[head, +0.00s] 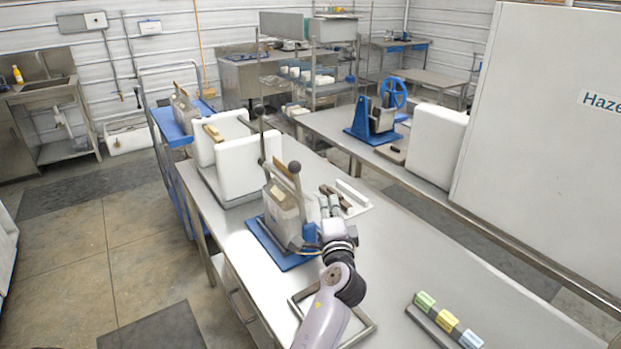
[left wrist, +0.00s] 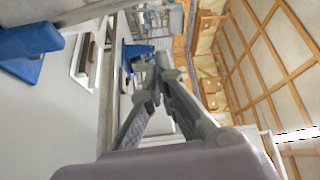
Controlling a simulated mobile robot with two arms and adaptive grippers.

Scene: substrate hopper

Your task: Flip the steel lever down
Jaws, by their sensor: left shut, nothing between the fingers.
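A steel hopper (head: 284,207) stands on a blue base plate (head: 266,243) on the long metal table. I cannot tell by material which is the steel lever. My left gripper (head: 328,203) is just right of the hopper, below the near knob, with its fingers shut and empty. In the left wrist view the fingertips (left wrist: 163,62) meet. Blue parts and a grey bar show at the upper left there, apart from the fingertips. My right gripper is not in view.
A white open box (head: 248,168) stands behind the hopper. A white tray (head: 352,193) with dark tools lies just beyond my gripper. A metal frame (head: 367,333) and coloured blocks (head: 447,320) lie nearer. The table's right middle is clear.

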